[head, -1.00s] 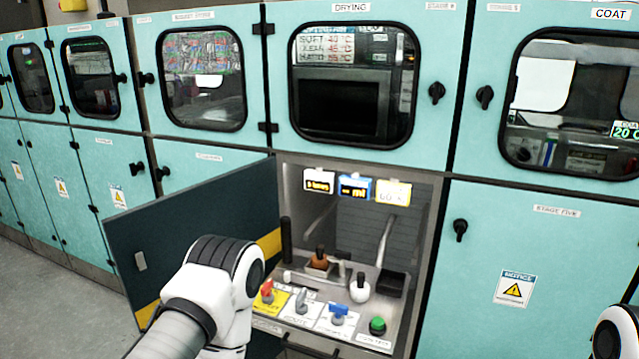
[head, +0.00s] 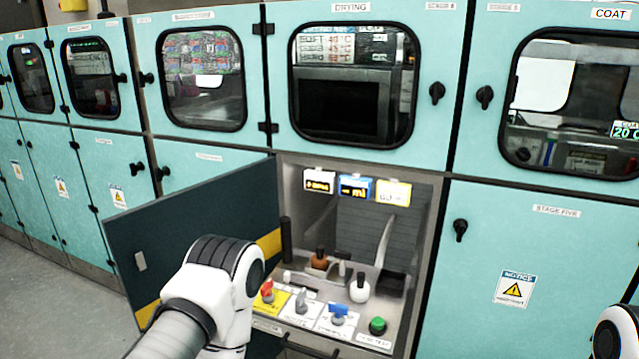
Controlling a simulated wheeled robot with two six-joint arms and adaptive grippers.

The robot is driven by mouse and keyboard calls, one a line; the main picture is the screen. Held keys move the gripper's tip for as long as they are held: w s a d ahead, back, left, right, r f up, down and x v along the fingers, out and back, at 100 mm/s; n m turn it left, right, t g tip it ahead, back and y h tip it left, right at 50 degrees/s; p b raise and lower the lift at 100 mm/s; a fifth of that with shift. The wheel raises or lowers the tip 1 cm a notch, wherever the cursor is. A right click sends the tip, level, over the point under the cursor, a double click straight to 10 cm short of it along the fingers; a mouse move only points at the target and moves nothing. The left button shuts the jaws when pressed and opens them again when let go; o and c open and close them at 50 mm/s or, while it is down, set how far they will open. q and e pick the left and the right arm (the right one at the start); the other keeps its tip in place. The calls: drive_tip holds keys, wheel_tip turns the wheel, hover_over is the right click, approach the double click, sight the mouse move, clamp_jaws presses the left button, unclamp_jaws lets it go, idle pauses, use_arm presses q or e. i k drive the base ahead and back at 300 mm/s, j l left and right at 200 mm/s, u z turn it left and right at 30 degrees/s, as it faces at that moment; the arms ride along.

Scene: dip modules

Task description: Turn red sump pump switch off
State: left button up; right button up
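A red switch (head: 267,291) stands on a yellow label at the left end of the control panel (head: 352,326) inside the open lower cabinet. Beside it are a grey switch (head: 302,302), a blue switch (head: 338,314) and a green button (head: 377,326). My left arm's white wrist section is just left of the red switch, in front of the open door. The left gripper's fingers are not visible. At the bottom right edge only a white part of my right arm shows, and its gripper is out of view.
The open dark cabinet door (head: 190,235) stands left of the compartment. Three small displays (head: 355,187) hang at its top. Brown-topped (head: 319,260) and white (head: 359,289) levers stand behind the switches. A handle bar (head: 310,346) runs below the panel. Closed teal doors surround it.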

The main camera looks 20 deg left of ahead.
sight(267, 292)
drive_tip(key=u, duration=0.9)
drive_tip(key=i+l+z, duration=0.1)
drive_tip(key=l, duration=0.2)
drive_tip(key=i, duration=0.05)
